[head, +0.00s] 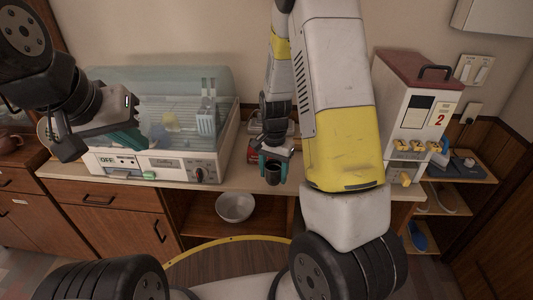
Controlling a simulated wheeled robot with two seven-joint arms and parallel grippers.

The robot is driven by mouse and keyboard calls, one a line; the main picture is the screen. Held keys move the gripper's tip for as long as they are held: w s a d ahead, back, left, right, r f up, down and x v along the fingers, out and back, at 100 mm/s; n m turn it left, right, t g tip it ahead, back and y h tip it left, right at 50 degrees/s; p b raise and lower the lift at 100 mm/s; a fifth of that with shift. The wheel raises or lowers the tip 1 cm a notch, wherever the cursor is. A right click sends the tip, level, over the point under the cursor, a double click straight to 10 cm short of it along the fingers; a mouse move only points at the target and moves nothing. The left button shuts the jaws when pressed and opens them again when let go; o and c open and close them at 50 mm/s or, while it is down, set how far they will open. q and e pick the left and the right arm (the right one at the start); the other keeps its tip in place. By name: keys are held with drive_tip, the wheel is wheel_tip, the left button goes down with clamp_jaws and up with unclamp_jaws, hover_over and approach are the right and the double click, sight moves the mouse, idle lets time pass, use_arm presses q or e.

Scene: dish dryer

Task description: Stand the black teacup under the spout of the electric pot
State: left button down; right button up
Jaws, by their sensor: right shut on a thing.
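The black teacup (273,175) is small and dark and sits between the teal fingers of my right gripper (273,168), which is shut on it. It shows near the counter's front edge, to the right of the dish dryer. I cannot tell whether it touches the counter. My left gripper (98,146) is in front of the dish dryer's left part, its teal fingers wide apart and nothing visible between them.
The dish dryer (150,163) with a clear lid holds dishes. A white dispenser (405,115) with a red top, yellow levers and the number 2 stands at right. A pale bowl (235,207) is on the shelf below. A little bare counter (240,178) shows right of the dryer.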

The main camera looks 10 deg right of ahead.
sight(277, 168)
drive_tip(key=w+d, duration=0.1)
drive_tip(key=w, duration=0.1)
drive_tip(key=w+d, duration=0.1)
drive_tip(key=w, duration=0.1)
drive_tip(key=w+d, duration=0.1)
drive_tip(key=w, duration=0.1)
drive_tip(key=shift+w+f, duration=0.3)
drive_tip(key=shift+f, duration=1.8)
drive_tip(key=shift+f, duration=0.15)
drive_tip(key=o, duration=1.5)
